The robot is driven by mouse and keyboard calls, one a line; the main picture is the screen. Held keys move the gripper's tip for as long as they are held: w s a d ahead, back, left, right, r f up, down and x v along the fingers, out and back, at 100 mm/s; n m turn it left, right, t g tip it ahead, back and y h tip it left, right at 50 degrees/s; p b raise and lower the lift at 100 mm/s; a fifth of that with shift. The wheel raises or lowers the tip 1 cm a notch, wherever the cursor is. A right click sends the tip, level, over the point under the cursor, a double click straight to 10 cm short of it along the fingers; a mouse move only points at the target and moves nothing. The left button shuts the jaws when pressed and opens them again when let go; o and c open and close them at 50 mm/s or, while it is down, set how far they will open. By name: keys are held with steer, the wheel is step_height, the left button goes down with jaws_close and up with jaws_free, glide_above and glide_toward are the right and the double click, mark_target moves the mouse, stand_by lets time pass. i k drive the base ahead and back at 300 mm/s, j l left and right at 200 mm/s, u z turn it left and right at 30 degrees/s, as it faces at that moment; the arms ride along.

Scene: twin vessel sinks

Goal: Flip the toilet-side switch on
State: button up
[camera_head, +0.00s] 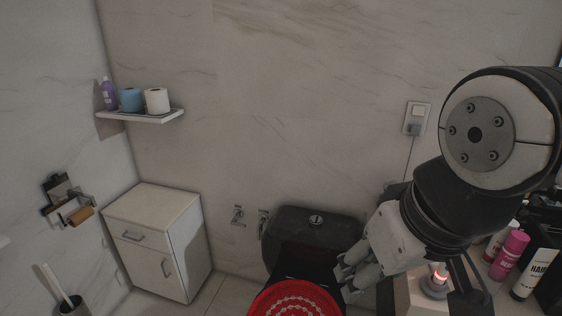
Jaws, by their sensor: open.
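The switch (419,111) is a pale rocker in a wall plate on the back wall, right of centre. A grey plug with a cord hanging down sits in the lower part of the same plate. Whether the rocker is on or off is too small to tell. My gripper (343,281) points down and left, well below the switch and apart from it, in front of the toilet. It is open, and I see nothing held between its fingers. The black toilet tank (312,236) stands against the wall, with a red patterned cover (295,301) at the bottom edge.
A white cabinet (157,240) stands at the left, under a wall shelf (141,115) with rolls and a purple bottle. A counter at the lower right holds a pink bottle (509,256), a white tube (536,274) and a small lit item (439,278). The wall left of the switch is bare.

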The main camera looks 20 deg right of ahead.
mark_target(417, 111)
steer(key=z, duration=0.9)
